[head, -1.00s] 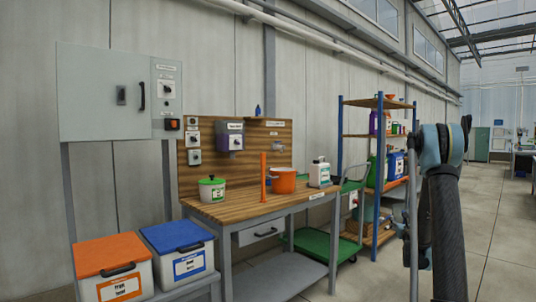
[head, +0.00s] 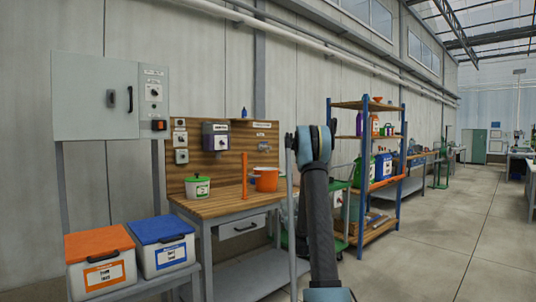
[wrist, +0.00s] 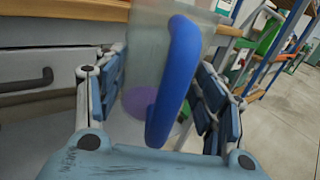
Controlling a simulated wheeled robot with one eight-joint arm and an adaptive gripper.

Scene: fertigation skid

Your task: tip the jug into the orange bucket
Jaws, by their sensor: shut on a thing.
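The jug (wrist: 147,55) shows in the wrist view as a pale, see-through body with a thick blue handle (wrist: 180,75). My gripper (wrist: 165,85) is shut on that handle, its blue-padded fingers on either side. A purple round patch (wrist: 141,101) shows low in the jug's outline; I cannot tell if it is liquid. The orange bucket (head: 266,181) stands on the wooden workbench in the head view, just left of my arm. My gripper is mostly hidden behind my arm there. The bucket is not clearly seen in the wrist view.
On the workbench (head: 222,207) are a white tub with a green lid (head: 198,188) and an upright orange post (head: 244,176) close left of the bucket. A blue-post shelf (head: 386,180) stands to the right. Open floor (head: 455,235) lies at the right.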

